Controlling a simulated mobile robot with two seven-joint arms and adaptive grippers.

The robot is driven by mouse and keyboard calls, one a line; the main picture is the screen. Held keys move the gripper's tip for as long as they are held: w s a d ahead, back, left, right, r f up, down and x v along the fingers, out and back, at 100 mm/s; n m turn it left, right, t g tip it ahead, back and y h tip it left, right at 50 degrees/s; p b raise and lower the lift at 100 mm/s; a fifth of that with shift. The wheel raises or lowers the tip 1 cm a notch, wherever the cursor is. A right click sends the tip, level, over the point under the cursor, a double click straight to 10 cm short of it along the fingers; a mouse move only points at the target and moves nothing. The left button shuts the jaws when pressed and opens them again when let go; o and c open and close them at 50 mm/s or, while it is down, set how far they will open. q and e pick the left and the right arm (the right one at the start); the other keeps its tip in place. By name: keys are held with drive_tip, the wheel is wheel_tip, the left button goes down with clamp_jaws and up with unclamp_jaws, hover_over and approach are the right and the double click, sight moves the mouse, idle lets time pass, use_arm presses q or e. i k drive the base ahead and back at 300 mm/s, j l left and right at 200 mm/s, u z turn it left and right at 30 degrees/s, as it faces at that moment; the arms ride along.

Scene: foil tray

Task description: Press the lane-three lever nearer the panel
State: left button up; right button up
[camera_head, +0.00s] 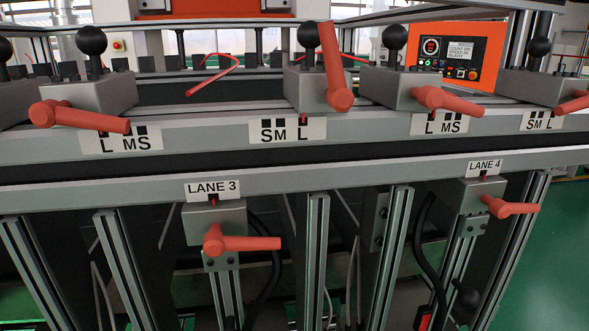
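The LANE 3 sign (213,189) is on the lower rail. A red lever (240,243) on a grey block is below it, its handle pointing right. On the upper rail, two red levers stand either side of that sign. The left one (80,117) lies nearly flat, pointing right. The right one (335,70) is nearer the orange control panel (459,55) and stands steeply upright, leaning slightly left. Its block carries a black ball knob (306,35) and has a label reading SM L (287,131) below. Neither gripper is in view.
Another red lever (447,100) lies nearly flat to the right, above an L MS label (439,123). The LANE 4 sign (485,168) has its own red lever (509,207) below. Metal uprights and black cables fill the space under the rails. Green floor shows at right.

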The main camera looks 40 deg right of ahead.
sight(340, 98)
drive_tip(key=k+l, duration=0.15)
drive_tip(key=l, duration=0.2)
drive_tip(key=k+l, duration=0.15)
drive_tip(key=l, duration=0.25)
drive_tip(key=k+l, duration=0.15)
drive_tip(key=l, duration=0.2)
drive_tip(key=z, duration=0.05)
